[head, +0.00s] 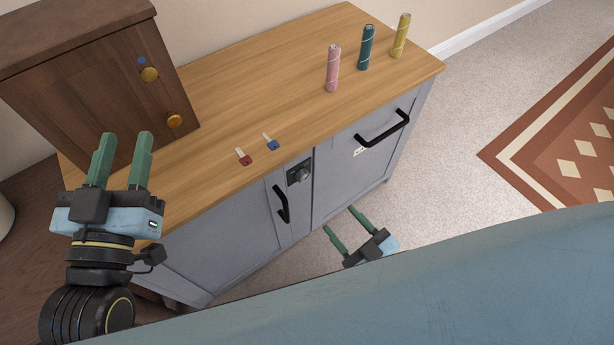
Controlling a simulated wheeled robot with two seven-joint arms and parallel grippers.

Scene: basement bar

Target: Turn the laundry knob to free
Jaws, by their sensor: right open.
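A dark round knob (299,174) sits on a dark plate on the front of the grey cabinet (225,243), between two black handles. Its marking is too small to read. My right gripper (339,219) is open and empty, low in front of the cabinet, below and right of the knob and apart from it. My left gripper (126,138) is open and empty, with its fingers pointing up near the left end of the cabinet top, well left of the knob.
Pink (332,69), teal (366,48) and yellow (401,36) cylinders stand at the right. A wooden box (95,95) with brass knobs stands at the left. Black handles (281,204) (382,129) stick out in front.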

